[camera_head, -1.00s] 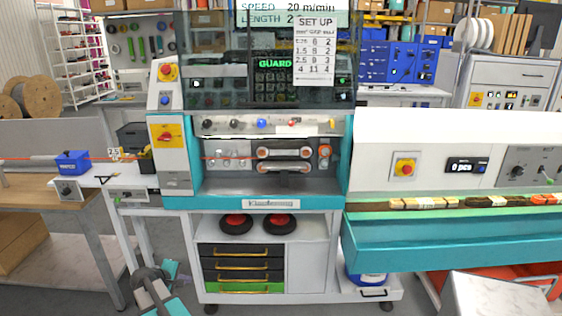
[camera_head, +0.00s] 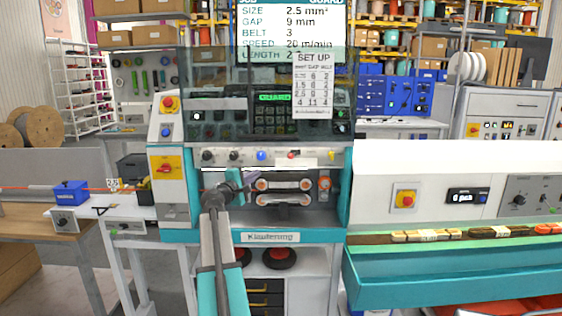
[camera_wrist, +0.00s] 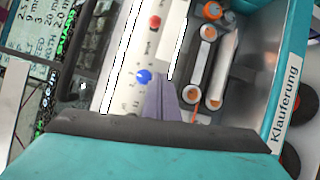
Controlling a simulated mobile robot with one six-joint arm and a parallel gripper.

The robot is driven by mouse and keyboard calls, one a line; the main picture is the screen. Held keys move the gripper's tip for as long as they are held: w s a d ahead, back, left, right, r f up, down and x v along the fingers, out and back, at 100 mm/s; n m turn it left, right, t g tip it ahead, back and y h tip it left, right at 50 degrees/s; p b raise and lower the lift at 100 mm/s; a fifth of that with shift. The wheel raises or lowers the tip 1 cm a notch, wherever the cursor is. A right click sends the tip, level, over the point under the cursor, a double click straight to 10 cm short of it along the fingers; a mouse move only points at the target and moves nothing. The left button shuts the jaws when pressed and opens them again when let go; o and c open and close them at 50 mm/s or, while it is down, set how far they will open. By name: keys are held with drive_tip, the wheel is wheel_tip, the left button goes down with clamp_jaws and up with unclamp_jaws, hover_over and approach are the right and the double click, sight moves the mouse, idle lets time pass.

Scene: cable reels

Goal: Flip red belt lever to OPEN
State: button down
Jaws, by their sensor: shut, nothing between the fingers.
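The red lever (camera_head: 293,154) sits on the white control strip of the teal machine, right of the blue knob (camera_head: 261,155). It shows as a red knob in the wrist view (camera_wrist: 154,22), with small print beside it that I cannot read. Its OPEN mark is not legible. The two pale belts (camera_head: 284,192) lie below the strip, apart from each other, with orange-centred rollers. My gripper (camera_head: 246,182) is in front of the machine opening, below and left of the red lever. Its purple fingers (camera_wrist: 160,100) are together and empty, near the blue knob in the wrist view.
Black knobs (camera_head: 220,155) are on the strip to the left. The tinted guard (camera_head: 265,95) is above the strip. An orange clamp-like part (camera_head: 324,184) stands right of the belts. A teal trough (camera_head: 450,265) extends to the right.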

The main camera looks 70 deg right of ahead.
sight(291, 156)
drive_tip(key=shift+s+d+r, duration=0.2)
drive_tip(key=shift+s+r, duration=0.15)
drive_tip(key=shift+r, duration=0.25)
drive_tip(key=shift+s+d+r, duration=0.15)
drive_tip(key=shift+s+r, duration=0.15)
drive_tip(key=shift+r, duration=0.25)
drive_tip(key=shift+d, duration=0.1)
drive_tip(key=s+d+r+p, duration=0.1)
drive_tip(key=s+d+p, duration=0.3)
drive_tip(key=d, duration=0.6)
drive_tip(key=shift+s, duration=0.5)
drive_tip(key=shift+d, duration=0.15)
drive_tip(key=shift+w, duration=0.1)
